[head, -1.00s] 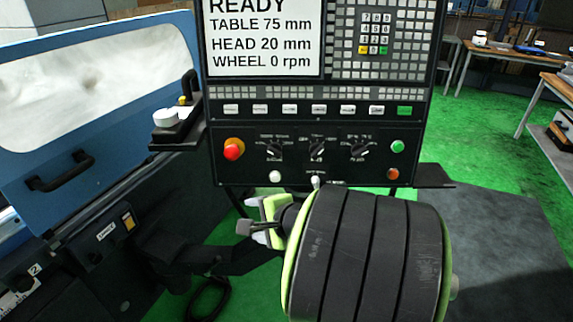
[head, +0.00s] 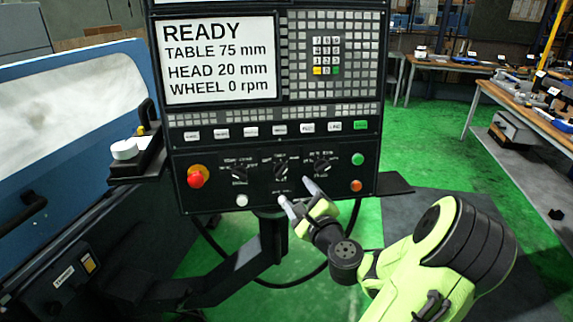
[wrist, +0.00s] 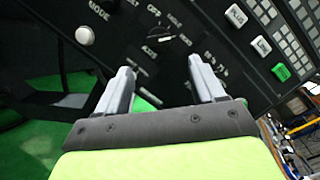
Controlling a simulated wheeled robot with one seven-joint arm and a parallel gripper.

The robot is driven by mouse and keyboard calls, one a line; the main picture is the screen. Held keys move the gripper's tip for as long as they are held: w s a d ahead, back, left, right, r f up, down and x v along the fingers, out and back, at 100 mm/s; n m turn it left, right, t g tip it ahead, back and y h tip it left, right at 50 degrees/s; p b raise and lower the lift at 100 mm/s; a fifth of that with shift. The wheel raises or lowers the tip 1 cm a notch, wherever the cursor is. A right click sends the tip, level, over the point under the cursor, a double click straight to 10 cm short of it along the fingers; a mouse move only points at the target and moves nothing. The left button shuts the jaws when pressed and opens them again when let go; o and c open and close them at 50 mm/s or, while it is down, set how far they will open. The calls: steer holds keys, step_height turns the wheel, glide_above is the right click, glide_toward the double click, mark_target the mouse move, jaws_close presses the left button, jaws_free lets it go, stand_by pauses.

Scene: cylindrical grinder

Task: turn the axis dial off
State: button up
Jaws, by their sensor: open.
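The axis dial (head: 281,170) is the middle of three black rotary knobs on the lower control panel. It also shows in the wrist view (wrist: 162,37), beyond and between the fingertips, with small white lettering around it. Its exact pointer setting is too small to tell. My gripper (head: 297,195) is open and empty, just below and in front of the dial, with its two grey fingers pointing at the panel. In the wrist view my gripper (wrist: 160,65) has its fingers spread to either side of the dial, apart from it.
A left knob (head: 240,173) and a right knob (head: 321,166) flank the dial closely. A red emergency button (head: 196,176), a white button (head: 242,200), a green button (head: 358,159) and an orange button (head: 356,186) are nearby. The screen (head: 220,60) reads READY.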

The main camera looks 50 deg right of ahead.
mark_target(285, 175)
steer(key=p+x, duration=0.1)
steer(key=x, duration=0.8)
steer(key=shift+w+d+p, duration=0.1)
steer(key=shift+w+p, duration=0.2)
steer(key=shift+p, duration=0.1)
steer(key=shift+c, duration=0.5)
steer(key=c, duration=1)
